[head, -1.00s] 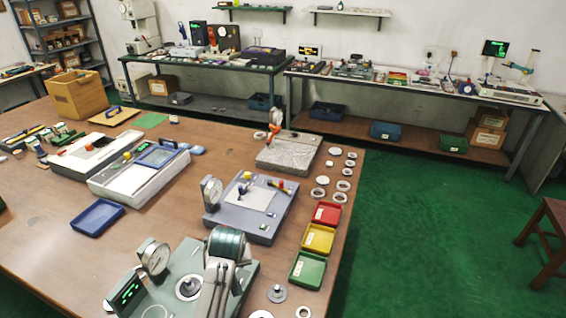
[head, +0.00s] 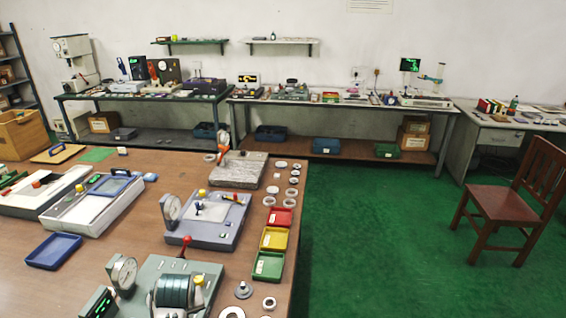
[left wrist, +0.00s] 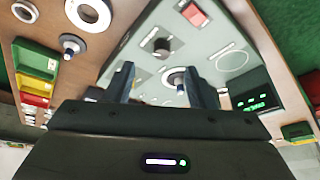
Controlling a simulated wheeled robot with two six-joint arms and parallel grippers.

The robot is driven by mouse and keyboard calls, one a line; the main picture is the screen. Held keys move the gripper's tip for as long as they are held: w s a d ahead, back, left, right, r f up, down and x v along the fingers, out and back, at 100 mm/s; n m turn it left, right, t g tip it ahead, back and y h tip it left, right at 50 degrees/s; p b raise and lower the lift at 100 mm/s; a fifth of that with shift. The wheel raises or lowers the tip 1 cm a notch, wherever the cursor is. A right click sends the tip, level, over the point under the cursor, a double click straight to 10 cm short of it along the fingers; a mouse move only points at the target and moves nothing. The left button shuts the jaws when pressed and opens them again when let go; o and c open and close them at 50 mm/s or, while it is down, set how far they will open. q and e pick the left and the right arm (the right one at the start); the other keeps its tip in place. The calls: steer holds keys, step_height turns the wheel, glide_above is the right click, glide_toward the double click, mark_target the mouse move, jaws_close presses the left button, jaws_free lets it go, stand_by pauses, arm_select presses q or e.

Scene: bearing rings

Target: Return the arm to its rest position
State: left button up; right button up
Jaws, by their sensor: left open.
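In the left wrist view, the two fingers of my left gripper (left wrist: 160,76) are apart, with nothing held between them. They are above the grey-green gauge station (left wrist: 145,22), which has a red switch, a black knob and a green display. The left fingertips cannot be made out in the head view. My right gripper is in neither view. White rings (head: 268,303) and a grey flanged part (head: 243,290) lie right of the station.
Red (head: 281,218), yellow (head: 274,239) and green (head: 268,265) trays line the table's right edge. A blue-grey gauge base (head: 208,222) stands behind the station. A blue tray (head: 54,250) lies left. A wooden chair (head: 505,203) stands on the open green floor.

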arm_select(q)
steer(key=s+a+f+m+h, duration=0.15)
steer(key=s+m, duration=0.45)
steer(key=s, duration=2.1)
step_height(320, 180, down, 36)
steer(key=a+g+b, duration=0.2)
steer(key=a+b, duration=0.1)
steer(key=b, duration=0.3)
steer(key=s+f+b, duration=0.2)
steer(key=s+f, duration=0.7)
steer(key=f, duration=0.3)
steer(key=s+a+f+b, duration=0.1)
steer(key=s+f+b, duration=0.2)
steer(key=s+f, duration=0.7)
step_height(320, 180, down, 3)
steer(key=shift+r+g, duration=0.2)
steer(key=shift+g, duration=0.2)
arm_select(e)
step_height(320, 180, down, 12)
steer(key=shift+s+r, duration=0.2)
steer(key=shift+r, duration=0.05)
